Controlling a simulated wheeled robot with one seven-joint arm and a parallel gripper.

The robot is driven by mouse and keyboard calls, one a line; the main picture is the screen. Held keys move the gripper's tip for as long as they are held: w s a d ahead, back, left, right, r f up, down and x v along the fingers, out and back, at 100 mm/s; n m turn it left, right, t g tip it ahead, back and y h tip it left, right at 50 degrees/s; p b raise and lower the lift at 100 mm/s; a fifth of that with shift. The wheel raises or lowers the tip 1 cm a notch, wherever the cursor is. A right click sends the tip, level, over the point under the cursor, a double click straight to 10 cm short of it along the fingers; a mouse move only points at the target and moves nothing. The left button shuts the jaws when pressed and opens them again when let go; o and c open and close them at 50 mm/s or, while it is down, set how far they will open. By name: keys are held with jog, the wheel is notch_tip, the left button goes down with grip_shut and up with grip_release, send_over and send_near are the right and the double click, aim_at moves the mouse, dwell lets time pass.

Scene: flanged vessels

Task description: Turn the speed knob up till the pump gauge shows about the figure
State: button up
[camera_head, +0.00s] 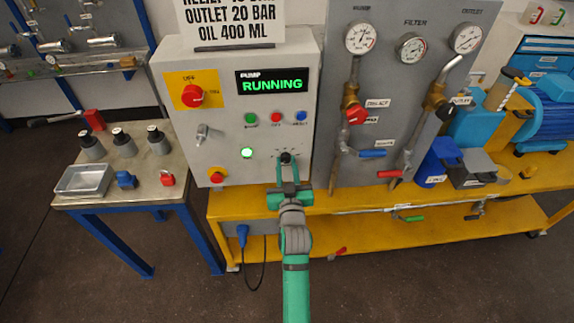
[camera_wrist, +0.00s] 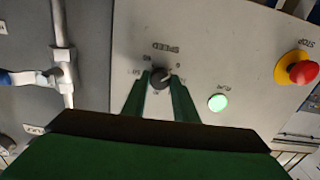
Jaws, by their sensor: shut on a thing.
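The speed knob (camera_wrist: 160,78) is a small black dial under the word SPEED in the wrist view, where the picture is upside down. In the head view the knob (camera_head: 286,157) sits low on the right of the grey control box (camera_head: 225,130). My gripper (camera_head: 288,172) reaches it from the front, and in the wrist view my gripper (camera_wrist: 160,88) has its two green fingers closed on either side of the knob. The pump gauge (camera_head: 361,38) is a round white dial at the top of the grey panel; its figure is too small to read. The display (camera_head: 271,82) reads RUNNING in green.
A lit green lamp (camera_head: 247,153) and a red stop button (camera_head: 217,176) are left of the knob. A red-and-yellow switch (camera_head: 193,96) is higher up. A valve with red handle (camera_head: 356,115) stands right of the box. A side table (camera_head: 105,190) holds bottles and a tray.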

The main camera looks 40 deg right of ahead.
jog(key=m, duration=0.5)
jog(key=shift+d, duration=0.1)
dwell(0.3)
jog(key=o, duration=1.1)
jog(key=shift+c, duration=0.2)
jog(key=shift+s, duration=0.1)
jog(key=shift+s+a, duration=0.2)
jog(key=v, duration=1)
